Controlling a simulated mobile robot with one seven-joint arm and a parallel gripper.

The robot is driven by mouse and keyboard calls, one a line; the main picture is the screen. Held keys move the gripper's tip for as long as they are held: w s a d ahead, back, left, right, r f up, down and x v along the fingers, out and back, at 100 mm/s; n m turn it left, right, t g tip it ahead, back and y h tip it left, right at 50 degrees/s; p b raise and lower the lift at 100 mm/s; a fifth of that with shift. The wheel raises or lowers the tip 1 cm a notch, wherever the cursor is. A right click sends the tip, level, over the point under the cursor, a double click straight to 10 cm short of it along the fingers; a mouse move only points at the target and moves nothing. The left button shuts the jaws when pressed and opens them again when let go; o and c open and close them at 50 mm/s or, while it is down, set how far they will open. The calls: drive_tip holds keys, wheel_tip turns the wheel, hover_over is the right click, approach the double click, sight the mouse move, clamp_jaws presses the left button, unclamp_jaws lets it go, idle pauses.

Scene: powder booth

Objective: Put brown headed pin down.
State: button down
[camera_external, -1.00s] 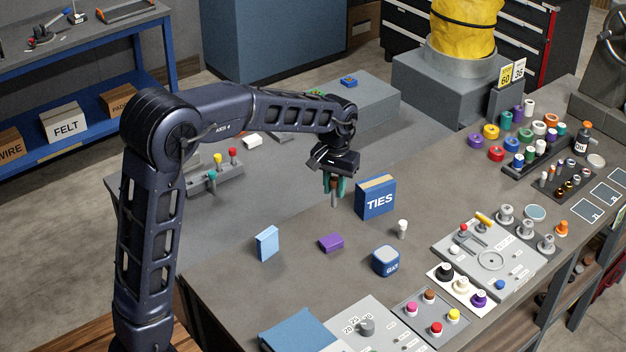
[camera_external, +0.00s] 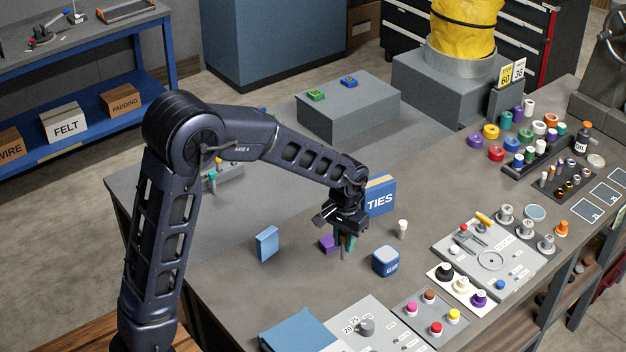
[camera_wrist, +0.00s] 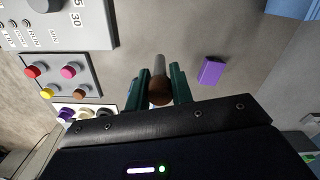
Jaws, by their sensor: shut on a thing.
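The brown headed pin (camera_wrist: 160,92) has a round brown head and a grey shank. My gripper (camera_wrist: 161,88) is shut on it, with the green fingers on both sides of the head in the wrist view. In the external view my gripper (camera_external: 347,243) is low over the workbench, between the purple block (camera_external: 327,244) and the blue-and-white box (camera_external: 385,261). The pin's grey shank (camera_external: 344,254) points down there, its head mostly hidden by the fingers. I cannot tell whether its tip touches the bench.
The blue TIES box (camera_external: 380,196) stands just behind my gripper. A light blue block (camera_external: 267,242) is to the left. A grey plate (camera_external: 419,322) with pink, brown, red and yellow knobs lies to the front right. Bench in front of my gripper is clear.

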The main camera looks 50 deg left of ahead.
sight(344, 234)
drive_tip(key=shift+f, duration=4.1)
drive_tip(key=shift+f, duration=0.1)
drive_tip(key=c, duration=1.2)
unclamp_jaws()
drive_tip(key=shift+c, duration=0.2)
wheel_tip(344, 234, up, 12)
drive_tip(key=shift+s+r, duration=0.1)
drive_tip(key=shift+r, duration=0.1)
drive_tip(key=s+d+r+m+t, duration=0.1)
drive_tip(key=s+r, duration=0.3)
drive_tip(key=s, duration=0.7)
drive_tip(key=s+d+r+m+t, duration=0.1)
drive_tip(key=s+r, duration=0.3)
drive_tip(key=s, duration=0.7)
drive_tip(key=s+d+r+m+t, duration=0.1)
drive_tip(key=s+r, duration=0.4)
drive_tip(key=s, duration=0.7)
drive_tip(key=shift+t, duration=0.8)
